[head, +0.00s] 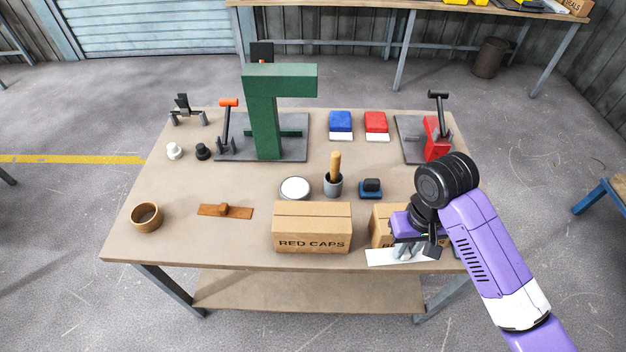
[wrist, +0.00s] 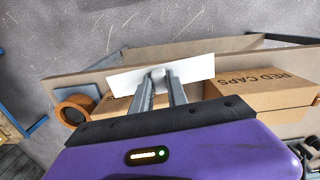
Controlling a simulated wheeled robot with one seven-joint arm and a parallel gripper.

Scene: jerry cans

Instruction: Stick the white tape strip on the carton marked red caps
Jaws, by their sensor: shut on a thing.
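The white tape strip (head: 381,257) is held flat between the fingertips of my gripper (head: 408,249), at the table's front edge in the head view. In the wrist view the strip (wrist: 190,72) lies across the tips of my gripper (wrist: 158,80), sticking out on both sides. The carton marked RED CAPS (head: 311,228) stands closed at the front middle of the table, left of my gripper and apart from the strip. The wrist view shows this carton (wrist: 262,88) at right, its lettering tilted.
A second carton (head: 379,222) stands right behind my gripper, partly hidden by it; its marking cannot be read. A round tin (head: 295,188), a cup with a wooden handle (head: 333,184) and a dark blue stamp (head: 371,188) stand behind the cartons.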

